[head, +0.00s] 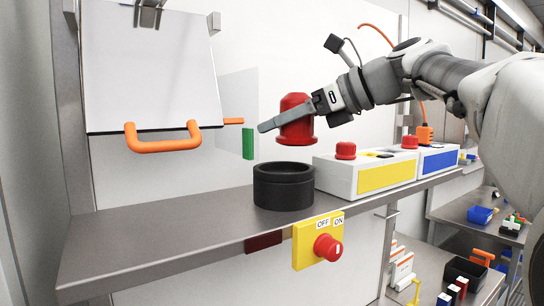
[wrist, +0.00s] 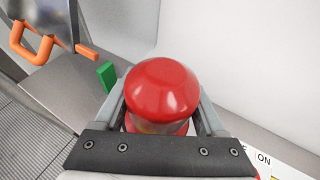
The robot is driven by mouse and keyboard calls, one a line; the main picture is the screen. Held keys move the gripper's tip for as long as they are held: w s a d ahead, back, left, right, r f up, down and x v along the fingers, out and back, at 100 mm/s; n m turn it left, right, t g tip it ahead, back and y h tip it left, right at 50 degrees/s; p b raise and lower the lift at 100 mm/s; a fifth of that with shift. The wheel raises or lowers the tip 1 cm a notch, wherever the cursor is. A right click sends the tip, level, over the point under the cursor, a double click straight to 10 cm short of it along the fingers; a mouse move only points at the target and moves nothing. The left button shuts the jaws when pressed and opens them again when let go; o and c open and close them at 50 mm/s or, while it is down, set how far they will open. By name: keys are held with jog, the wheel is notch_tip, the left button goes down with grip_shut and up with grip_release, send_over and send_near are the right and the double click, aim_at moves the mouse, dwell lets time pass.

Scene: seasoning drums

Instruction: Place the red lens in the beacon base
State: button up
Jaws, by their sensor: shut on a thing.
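The red lens (head: 295,118) is a domed red cap held upright in the air in the head view. My gripper (head: 290,122) is shut on it, with one finger across its near side. In the wrist view the lens (wrist: 163,88) fills the space between the two fingers of my gripper (wrist: 162,108). The beacon base (head: 283,190) is a black round cup on the steel shelf. The lens is above the base and slightly to its right in the head view, clear of the rim. The base does not show in the wrist view.
A white box with a yellow panel (head: 385,176) and red knob stands right of the base; a blue-panelled box (head: 438,160) is beyond. A yellow switch box (head: 317,241) with a red button hangs on the shelf's front edge. The shelf (head: 165,240) is clear at left.

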aim_at(314, 136)
jog(key=x, duration=0.3)
jog(key=shift+d+f, duration=0.1)
jog(key=shift+f, duration=0.25)
jog(key=shift+f+b, duration=0.35)
jog(key=shift+f, duration=1.5)
jog(key=shift+f, duration=0.15)
jog(key=o, duration=1.4)
jog(key=v, duration=1.2)
jog(key=shift+d, duration=0.1)
